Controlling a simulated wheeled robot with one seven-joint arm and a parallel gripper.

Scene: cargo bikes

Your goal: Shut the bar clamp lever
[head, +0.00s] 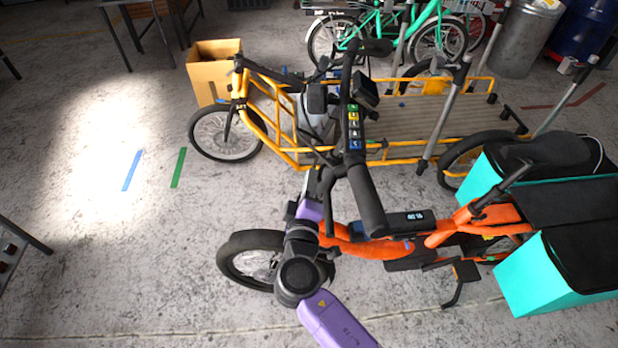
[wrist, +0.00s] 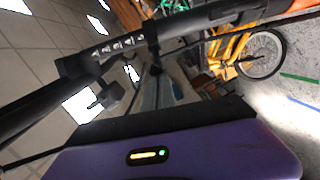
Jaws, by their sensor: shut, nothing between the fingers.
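The orange cargo bike's black handlebar post (head: 367,200) rises in the middle of the head view. A strip of coloured marks (head: 353,127) runs along its upper part. The wrist view shows a black bar with a row of white marks (wrist: 118,48) crossing the upper left. A small dark part (wrist: 105,96) hangs below that bar; I cannot tell whether it is the clamp lever. My gripper (head: 318,183) is just left of the post, shut and empty. Its fingertips are partly lost against the dark bike parts, and contact is unclear. My purple hand fills the bottom of the wrist view.
A yellow cargo bike (head: 291,152) with a slatted deck stands behind. Teal panniers (head: 545,275) flank the orange bike's rear at right. A cardboard box (head: 207,88) stands at the back left. The concrete floor at left is mostly clear.

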